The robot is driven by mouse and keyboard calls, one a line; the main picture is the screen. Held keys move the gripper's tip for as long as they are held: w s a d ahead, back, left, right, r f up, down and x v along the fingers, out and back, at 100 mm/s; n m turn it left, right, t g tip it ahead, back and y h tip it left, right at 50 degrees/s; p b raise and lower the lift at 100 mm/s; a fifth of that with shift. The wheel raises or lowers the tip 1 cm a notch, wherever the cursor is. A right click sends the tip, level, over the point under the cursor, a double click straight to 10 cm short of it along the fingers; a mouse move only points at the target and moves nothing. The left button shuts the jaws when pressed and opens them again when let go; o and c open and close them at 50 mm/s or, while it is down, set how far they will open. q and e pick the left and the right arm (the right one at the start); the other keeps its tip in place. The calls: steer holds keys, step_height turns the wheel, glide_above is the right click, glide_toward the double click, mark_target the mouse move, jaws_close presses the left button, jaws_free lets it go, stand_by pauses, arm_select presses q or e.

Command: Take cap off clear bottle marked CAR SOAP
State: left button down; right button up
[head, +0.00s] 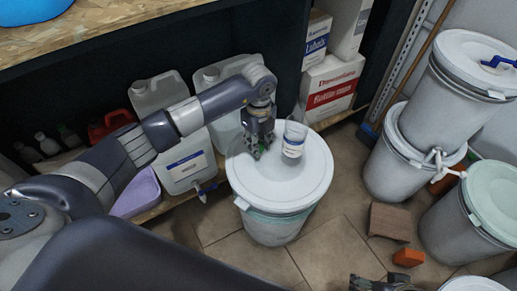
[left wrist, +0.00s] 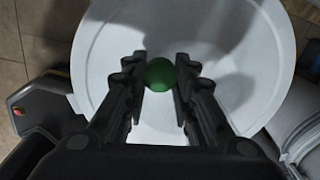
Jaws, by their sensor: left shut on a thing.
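My left gripper (head: 257,152) is over the white lid of a drum (head: 265,212). It is shut on a round green cap (left wrist: 159,75), which shows between the fingertips in the left wrist view. A clear bottle (head: 293,141) with a white and blue label stands on the lid, just right of the gripper. Its label is too small to read, and I see no cap on its top. I cannot make out the bottle in the left wrist view. Part of my right gripper (head: 380,283) shows at the bottom edge of the head view; its fingers are unclear.
White jerrycans (head: 188,163) stand on a low shelf at left, near a purple basin (head: 138,193) and a red container (head: 110,124). Cardboard boxes (head: 331,85) stand behind the drum. More drums (head: 465,215) are at right; a brick (head: 408,257) lies on the tiled floor.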

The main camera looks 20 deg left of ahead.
arm_select(q)
steer(key=shift+f, duration=1.45)
arm_select(e)
steer(key=shift+f, duration=0.3)
arm_select(q)
steer(key=shift+f+b, duration=0.1)
steer(key=shift+b, duration=0.25)
steer(key=c, duration=1.3)
jaws_free()
steer(key=shift+r, duration=0.3)
step_height(320, 180, up, 3)
steer(key=shift+f+p, duration=0.1)
steer(key=shift+p, duration=0.45)
step_height(320, 180, up, 9)
steer(key=shift+s+f+p, duration=0.1)
steer(key=shift+p, duration=0.75)
arm_select(e)
steer(key=x, duration=0.5)
steer(key=shift+a+f, duration=0.1)
steer(key=shift+f, duration=0.15)
steer(key=shift+s, duration=0.1)
